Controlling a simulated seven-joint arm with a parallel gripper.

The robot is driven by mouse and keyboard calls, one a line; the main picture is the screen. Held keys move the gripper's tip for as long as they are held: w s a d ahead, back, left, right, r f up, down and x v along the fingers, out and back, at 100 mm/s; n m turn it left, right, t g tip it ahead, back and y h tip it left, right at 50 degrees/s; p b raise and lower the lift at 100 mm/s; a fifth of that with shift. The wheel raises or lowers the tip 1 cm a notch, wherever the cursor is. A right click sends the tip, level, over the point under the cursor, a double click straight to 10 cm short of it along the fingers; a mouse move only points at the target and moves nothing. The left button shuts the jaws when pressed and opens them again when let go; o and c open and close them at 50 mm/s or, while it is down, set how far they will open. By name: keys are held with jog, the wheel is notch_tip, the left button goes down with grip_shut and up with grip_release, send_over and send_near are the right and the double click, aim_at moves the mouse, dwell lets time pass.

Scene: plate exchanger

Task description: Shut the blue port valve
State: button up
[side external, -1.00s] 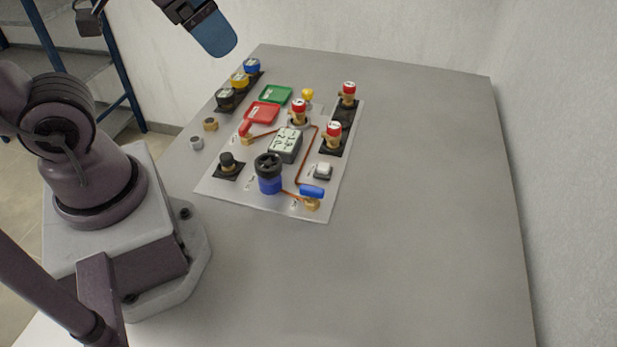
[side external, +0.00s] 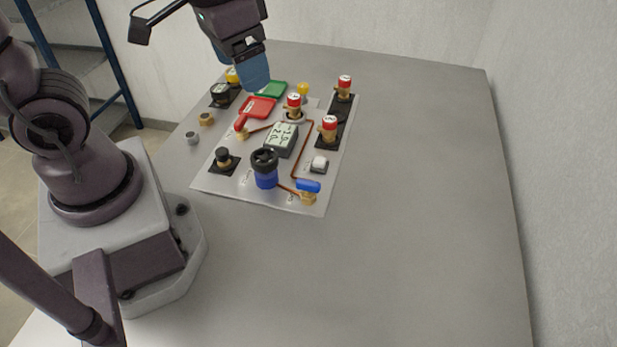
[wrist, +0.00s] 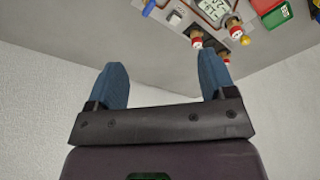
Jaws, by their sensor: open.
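The blue port valve (side external: 308,186) has a blue handle on a brass body (side external: 308,198). It sits at the near right corner of the grey panel (side external: 225,188) in the side view. In the wrist view a small blue piece (wrist: 149,8) at the top edge looks like its handle. My gripper (side external: 254,84) is above the far part of the panel, apart from the valve, higher and to its upper left. Its two blue fingers (wrist: 163,85) are spread with nothing between them in the wrist view.
The panel carries a blue cylinder with a black knob (side external: 265,170), a gauge block (side external: 281,139), a red tray (side external: 258,108), a green tray (side external: 271,90) and several red-capped fittings (side external: 328,130). Brass (side external: 206,118) and grey (side external: 192,138) nuts lie left. The table's right side (side external: 430,180) is clear.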

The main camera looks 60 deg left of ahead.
aim_at(308, 182)
jog(key=w+d+f+n+g, duration=0.2)
jog(key=w+d+f+n, duration=0.1)
jog(key=w+f+n, duration=0.75)
jog(key=shift+m, duration=0.95)
jog(key=f, duration=0.4)
jog(key=s+f, duration=0.1)
jog(key=f, duration=0.4)
jog(key=s+f, duration=0.1)
jog(key=f, duration=0.4)
jog(key=shift+f, duration=0.15)
jog(key=shift+c, duration=0.2)
jog(key=c, duration=0.9)
